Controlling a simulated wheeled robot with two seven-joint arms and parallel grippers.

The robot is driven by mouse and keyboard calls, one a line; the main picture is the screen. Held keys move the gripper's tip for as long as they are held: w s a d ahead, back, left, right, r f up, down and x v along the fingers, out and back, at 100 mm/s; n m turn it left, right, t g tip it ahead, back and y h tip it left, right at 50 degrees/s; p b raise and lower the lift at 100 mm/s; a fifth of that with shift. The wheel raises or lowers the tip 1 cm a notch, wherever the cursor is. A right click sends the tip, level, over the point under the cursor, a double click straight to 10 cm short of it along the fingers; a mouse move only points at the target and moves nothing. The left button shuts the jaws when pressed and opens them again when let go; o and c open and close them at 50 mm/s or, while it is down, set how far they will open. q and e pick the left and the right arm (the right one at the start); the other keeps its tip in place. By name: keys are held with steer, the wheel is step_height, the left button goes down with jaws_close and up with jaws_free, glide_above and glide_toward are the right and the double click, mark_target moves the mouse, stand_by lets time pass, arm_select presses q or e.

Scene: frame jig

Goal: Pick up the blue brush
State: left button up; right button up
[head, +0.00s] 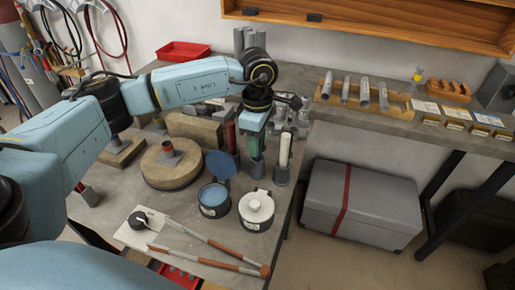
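I cannot make out a blue brush for certain. My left gripper (256,130) points down over a row of upright holders at the table's right side, and its fingers are hard to tell apart. A green handle (254,147) shows directly below it in a grey holder; I cannot tell whether they touch. A red handle (230,136) stands upright to its left and a white rod (285,149) to its right, each in a grey holder. My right gripper is not in view.
A pot with blue contents (214,199) and a white-lidded pot (257,206) stand in front. A round wooden block (171,166) is to the left. Long red-and-grey tools (205,242) lie near the front edge. A grey case (361,203) stands on the floor at right.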

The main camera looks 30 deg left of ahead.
arm_select(q)
jaws_close()
steer(key=shift+r, duration=0.1)
step_height(320, 180, up, 10)
steer(key=shift+f+p, duration=0.1)
steer(key=shift+p, duration=0.25)
